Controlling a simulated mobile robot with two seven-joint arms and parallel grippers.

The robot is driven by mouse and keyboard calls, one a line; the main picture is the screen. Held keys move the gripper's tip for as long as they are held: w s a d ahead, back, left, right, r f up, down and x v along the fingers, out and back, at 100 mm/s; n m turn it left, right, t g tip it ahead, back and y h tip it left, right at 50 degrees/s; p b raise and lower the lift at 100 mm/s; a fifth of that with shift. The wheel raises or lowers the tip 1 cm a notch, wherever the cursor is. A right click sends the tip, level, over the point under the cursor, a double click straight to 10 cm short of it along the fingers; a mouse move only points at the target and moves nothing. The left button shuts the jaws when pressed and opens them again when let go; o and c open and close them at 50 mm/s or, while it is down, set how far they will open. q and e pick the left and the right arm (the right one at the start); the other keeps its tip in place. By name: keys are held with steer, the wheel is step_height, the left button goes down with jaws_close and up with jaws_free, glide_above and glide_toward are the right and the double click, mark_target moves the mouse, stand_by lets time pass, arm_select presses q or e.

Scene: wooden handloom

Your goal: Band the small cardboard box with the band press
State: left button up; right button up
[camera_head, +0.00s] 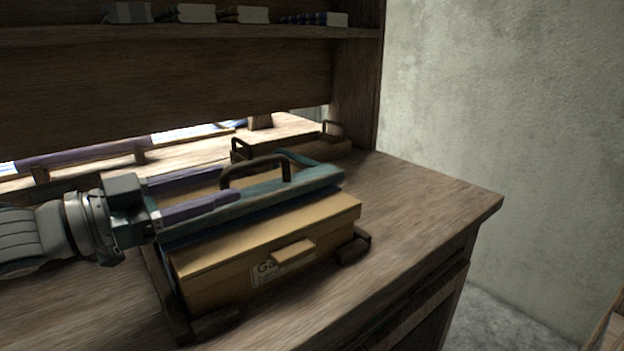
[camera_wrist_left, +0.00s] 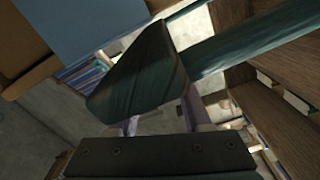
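The tan cardboard box (camera_head: 265,245), with a printed label and a small front tab, sits in the dark base of the band press at the table's front. The press's teal top bar (camera_head: 315,178) lies along the box's back upper side and carries a dark arched handle (camera_head: 256,166). My left gripper (camera_head: 229,183) reaches in from the left, its purple fingers apart near the handle's left leg. I cannot tell whether they touch the handle or bar. A dark teal piece (camera_wrist_left: 145,75) blocks much of the left wrist view. My right gripper is out of view.
A wooden tray with handles (camera_head: 332,140) stands behind the press. A shelf (camera_head: 200,37) with several books crosses above the back. Bare tabletop (camera_head: 430,195) lies to the right, ending at an edge before the grey wall.

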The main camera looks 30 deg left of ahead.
arm_select(q)
steer(key=v, duration=0.6)
steer(key=shift+s+p, duration=0.1)
steer(key=shift+p, duration=0.25)
steer(key=shift+s, duration=0.1)
steer(key=p+v, duration=0.2)
steer(key=v, duration=0.9)
stand_by(0.4)
steer(key=shift+s+a+p, duration=0.15)
steer(key=shift+p, duration=0.25)
steer(key=shift+f, duration=0.1)
